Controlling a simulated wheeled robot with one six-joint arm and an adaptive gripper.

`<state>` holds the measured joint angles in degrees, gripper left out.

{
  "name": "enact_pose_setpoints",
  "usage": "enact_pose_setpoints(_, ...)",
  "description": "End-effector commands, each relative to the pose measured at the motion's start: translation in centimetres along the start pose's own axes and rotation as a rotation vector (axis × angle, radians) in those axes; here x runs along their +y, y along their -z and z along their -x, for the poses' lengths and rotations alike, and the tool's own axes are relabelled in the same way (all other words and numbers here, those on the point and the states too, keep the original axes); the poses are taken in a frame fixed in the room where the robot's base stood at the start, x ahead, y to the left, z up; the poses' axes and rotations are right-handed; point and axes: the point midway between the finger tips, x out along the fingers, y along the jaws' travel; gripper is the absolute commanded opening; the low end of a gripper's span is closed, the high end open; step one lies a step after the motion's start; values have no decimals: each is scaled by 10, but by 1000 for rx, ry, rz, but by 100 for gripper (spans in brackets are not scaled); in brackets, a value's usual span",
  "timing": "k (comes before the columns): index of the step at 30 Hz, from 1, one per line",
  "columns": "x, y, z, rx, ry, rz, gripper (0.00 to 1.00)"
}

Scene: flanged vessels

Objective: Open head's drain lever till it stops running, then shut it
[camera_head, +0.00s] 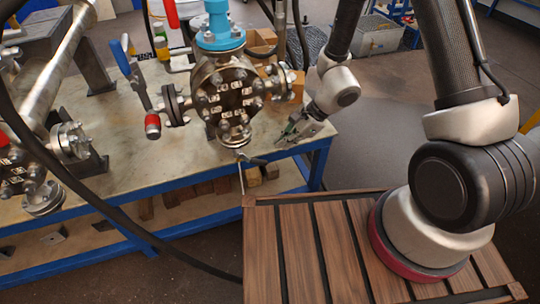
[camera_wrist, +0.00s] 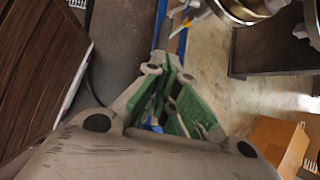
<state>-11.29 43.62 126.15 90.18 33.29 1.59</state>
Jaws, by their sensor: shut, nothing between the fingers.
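The flanged vessel head (camera_head: 228,90) stands at the middle of the bench, with a cyan collar on top and bolted flanges around it. Below its bottom flange is a small fitting with a short metal lever (camera_head: 257,160) and a thin pipe hanging down past the bench edge. I cannot tell whether liquid runs from it. My gripper (camera_head: 284,139) is shut and empty, low over the bench to the right of the lever and apart from it. In the wrist view its green-padded fingers (camera_wrist: 163,68) meet, and a round metal flange (camera_wrist: 243,9) shows at the top edge.
A red-ended handle (camera_head: 152,126) and a blue lever (camera_head: 121,56) stand left of the vessel. More flanged pipework (camera_head: 66,141) fills the bench's left. A cardboard box (camera_wrist: 277,140) is near my gripper.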

Motion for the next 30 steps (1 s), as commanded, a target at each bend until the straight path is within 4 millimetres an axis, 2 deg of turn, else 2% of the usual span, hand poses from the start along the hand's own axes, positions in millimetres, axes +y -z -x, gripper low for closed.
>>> enact_pose_setpoints(1,1,0,-12,-1,-5,-1,0)
enact_pose_setpoints(6,2,0,-46,0,-4,1,0)
enact_pose_setpoints(12,0,0,-73,-1,-2,2,0)
enact_pose_setpoints(18,0,0,-82,-1,0,2,0)
enact_pose_setpoints(30,0,0,-83,-6,0,0,0)
